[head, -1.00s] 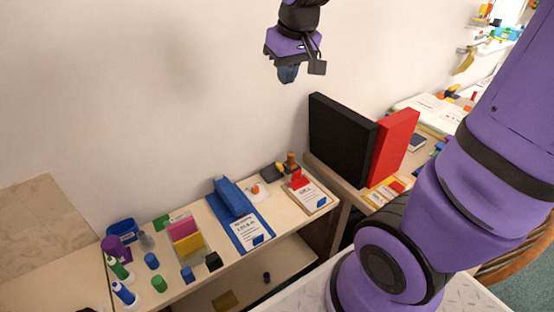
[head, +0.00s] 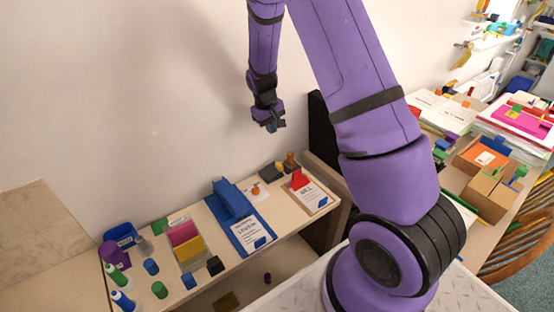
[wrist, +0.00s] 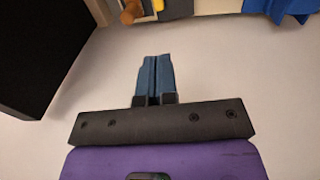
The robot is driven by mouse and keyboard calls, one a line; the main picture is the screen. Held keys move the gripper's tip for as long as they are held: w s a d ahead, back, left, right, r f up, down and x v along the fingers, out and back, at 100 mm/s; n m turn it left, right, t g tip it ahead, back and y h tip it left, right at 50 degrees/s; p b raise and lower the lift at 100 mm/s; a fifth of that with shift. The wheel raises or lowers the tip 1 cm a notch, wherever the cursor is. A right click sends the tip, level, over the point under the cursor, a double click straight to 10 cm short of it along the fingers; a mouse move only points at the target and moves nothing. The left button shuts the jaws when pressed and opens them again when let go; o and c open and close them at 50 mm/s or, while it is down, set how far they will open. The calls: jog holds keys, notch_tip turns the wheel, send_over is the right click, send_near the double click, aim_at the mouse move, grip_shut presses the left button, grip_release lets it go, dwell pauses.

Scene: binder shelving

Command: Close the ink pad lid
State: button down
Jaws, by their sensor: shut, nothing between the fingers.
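A small dark grey item that looks like the ink pad (head: 272,173) lies at the back of the shelf top, by the wall. It is too small to tell how far its lid stands open. In the wrist view, part of the dark pad (wrist: 176,9) shows at the top edge, cut off by the frame. My gripper (head: 271,127) hangs in the air above the pad, well clear of it, in front of the wall. In the wrist view its blue fingers (wrist: 153,62) are together with nothing between them.
A wooden stamp (head: 291,160) stands right of the pad, with a clipboard and red object (head: 300,180) in front. A blue binder (head: 232,200) lies to the left. A tall black binder (head: 320,125) stands to the right, partly behind my arm. Air around the gripper is free.

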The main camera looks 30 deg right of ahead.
aim_at(280, 163)
jog(key=d+f, duration=0.1)
jog(key=f, duration=0.4)
jog(key=d+f, duration=0.1)
jog(key=f, duration=0.5)
jog(key=d+f, duration=0.1)
jog(key=f, duration=0.4)
jog(key=shift+w+d+f, duration=0.25)
jog(key=shift+w+f, duration=0.05)
jog(key=shift+w, duration=0.1)
jog(key=shift+d, duration=0.1)
jog(key=shift+d+f, duration=0.6)
jog(key=shift+f, duration=0.15)
jog(key=shift+a+r, duration=0.15)
jog(key=shift+r, duration=0.1)
notch_tip(280, 163, up, 15)
jog(key=shift+r, duration=0.15)
dwell(0.4)
